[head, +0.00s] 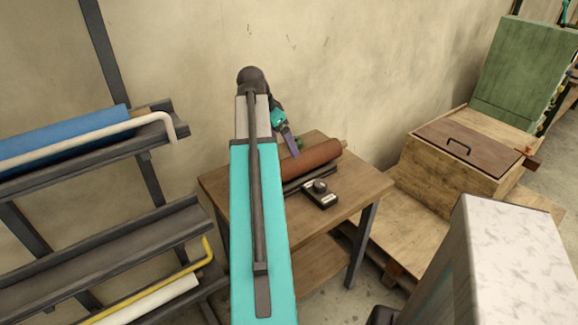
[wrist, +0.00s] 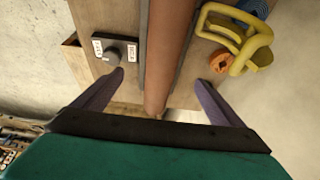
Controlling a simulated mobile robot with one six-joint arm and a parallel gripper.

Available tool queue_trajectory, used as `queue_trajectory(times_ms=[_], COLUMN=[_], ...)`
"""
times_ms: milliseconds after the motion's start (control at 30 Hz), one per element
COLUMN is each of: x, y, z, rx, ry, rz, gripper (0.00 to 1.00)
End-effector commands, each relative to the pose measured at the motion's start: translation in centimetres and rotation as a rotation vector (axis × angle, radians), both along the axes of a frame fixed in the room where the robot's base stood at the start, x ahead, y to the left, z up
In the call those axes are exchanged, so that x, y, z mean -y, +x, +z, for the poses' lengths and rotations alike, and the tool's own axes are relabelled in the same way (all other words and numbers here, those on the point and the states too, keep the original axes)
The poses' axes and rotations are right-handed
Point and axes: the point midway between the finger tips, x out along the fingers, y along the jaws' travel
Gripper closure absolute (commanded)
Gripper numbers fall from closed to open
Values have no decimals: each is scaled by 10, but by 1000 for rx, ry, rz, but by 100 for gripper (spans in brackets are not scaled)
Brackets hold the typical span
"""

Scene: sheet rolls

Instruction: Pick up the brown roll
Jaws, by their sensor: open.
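The brown roll (head: 309,166) lies on a small wooden table (head: 352,215), in a dark cradle along its near side. It also shows in the wrist view (wrist: 171,60), running from the top edge down between my fingers. My gripper (wrist: 162,95) is open, one purple finger on each side of the roll's line, with nothing held. I cannot tell how far above the roll the fingers are.
A dark device with a knob (head: 320,193) sits on the table in front of the roll. A rack with a blue roll (head: 65,138) stands left; a wooden box (head: 455,165) stands right.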

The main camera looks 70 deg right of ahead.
Motion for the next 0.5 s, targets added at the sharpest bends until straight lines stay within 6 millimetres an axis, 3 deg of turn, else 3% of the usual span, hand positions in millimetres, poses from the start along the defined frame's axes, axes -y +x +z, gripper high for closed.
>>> queue_trajectory(times_ms=[500], x=[3], y=[-1], z=[-11], rx=[-1], ry=[2], rz=[1], gripper=[8])
